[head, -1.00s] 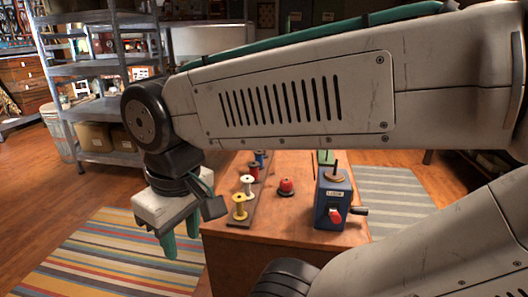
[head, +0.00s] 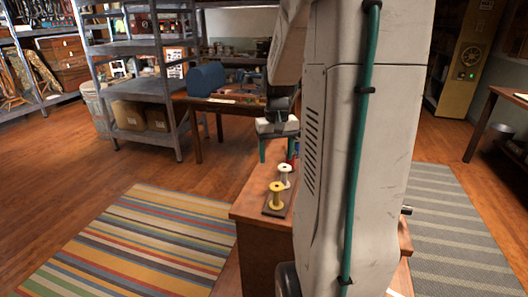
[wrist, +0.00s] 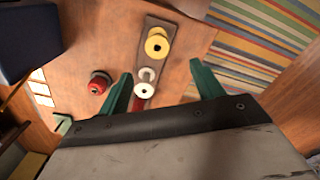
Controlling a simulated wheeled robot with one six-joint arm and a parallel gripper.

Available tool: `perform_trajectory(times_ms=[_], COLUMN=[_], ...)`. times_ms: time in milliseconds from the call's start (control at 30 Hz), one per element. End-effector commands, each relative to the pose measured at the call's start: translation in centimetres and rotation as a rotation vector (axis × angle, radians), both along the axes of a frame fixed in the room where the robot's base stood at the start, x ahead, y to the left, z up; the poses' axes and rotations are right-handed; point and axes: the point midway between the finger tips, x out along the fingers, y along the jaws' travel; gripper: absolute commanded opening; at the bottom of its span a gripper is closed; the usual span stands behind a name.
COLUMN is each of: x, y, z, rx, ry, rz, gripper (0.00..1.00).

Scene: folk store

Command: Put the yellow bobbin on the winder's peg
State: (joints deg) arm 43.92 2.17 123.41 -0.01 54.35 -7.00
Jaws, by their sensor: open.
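The yellow bobbin (head: 276,196) stands upright at the near end of a dark strip on the wooden table. It also shows in the wrist view (wrist: 157,44), beyond the fingertips. My gripper (head: 277,152) is open, fingers pointing down, at the far part of the strip. In the wrist view its green fingers (wrist: 162,78) are spread with the white bobbin (wrist: 145,89) near the left finger, and the yellow bobbin is apart from them. The winder is mostly hidden by my arm in the head view; its dark blue body (wrist: 26,40) shows at the wrist view's upper left. Its peg is not visible.
A red spool-like object (wrist: 99,83) stands on the table (wrist: 95,45) beside the strip. Another red bobbin (wrist: 138,104) is partly hidden by my gripper. A striped rug (head: 130,240), metal shelves (head: 140,88) and a back table (head: 220,103) surround the work table.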

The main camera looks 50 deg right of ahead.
Motion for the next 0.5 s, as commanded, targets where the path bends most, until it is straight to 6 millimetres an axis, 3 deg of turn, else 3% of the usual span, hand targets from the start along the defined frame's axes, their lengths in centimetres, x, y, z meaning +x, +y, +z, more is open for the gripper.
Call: perform_trajectory(times_ms=[100, 500], x=[-0.1, 0.0], y=[-0.8, -0.7], z=[-0.7, -4.7], rx=[0.001, 0.003], ry=[0.002, 0.003], rz=[-0.013, -0.01], gripper=[0.66, 0.66])
